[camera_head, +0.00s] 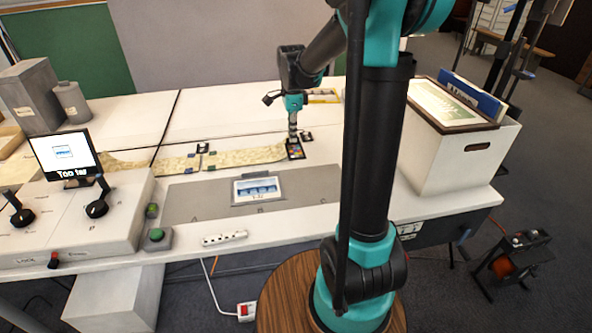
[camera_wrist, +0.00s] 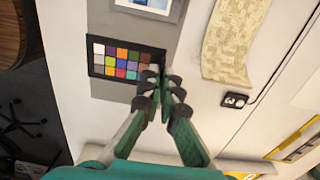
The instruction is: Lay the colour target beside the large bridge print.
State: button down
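The colour target (camera_head: 296,152) is a small black card with rows of coloured patches. It also shows in the wrist view (camera_wrist: 126,61), in front of the grey mat (camera_head: 200,200). My gripper (camera_head: 293,138) is shut on one edge of the target and appears to hold it above the table. In the wrist view the fingertips (camera_wrist: 164,76) are close together at the card's edge. The bridge print (camera_head: 256,189) is a blue-and-white picture lying near the mat's middle, by the letter B. Its edge shows at the top of the wrist view (camera_wrist: 152,5).
A patterned strip (camera_head: 245,156) lies behind the mat. A screen (camera_head: 63,153) and control console (camera_head: 80,225) stand left. A white box (camera_head: 450,165) holding pictures stands right. A power strip (camera_head: 225,238) lies in front. The mat is bare on both sides of the print.

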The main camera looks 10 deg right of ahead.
aim_at(292, 176)
notch_tip(292, 176, down, 14)
jog(key=shift+a+f, duration=0.1)
dwell(0.4)
jog(key=c, duration=1.7)
grip_release()
jog(key=shift+f, duration=0.1)
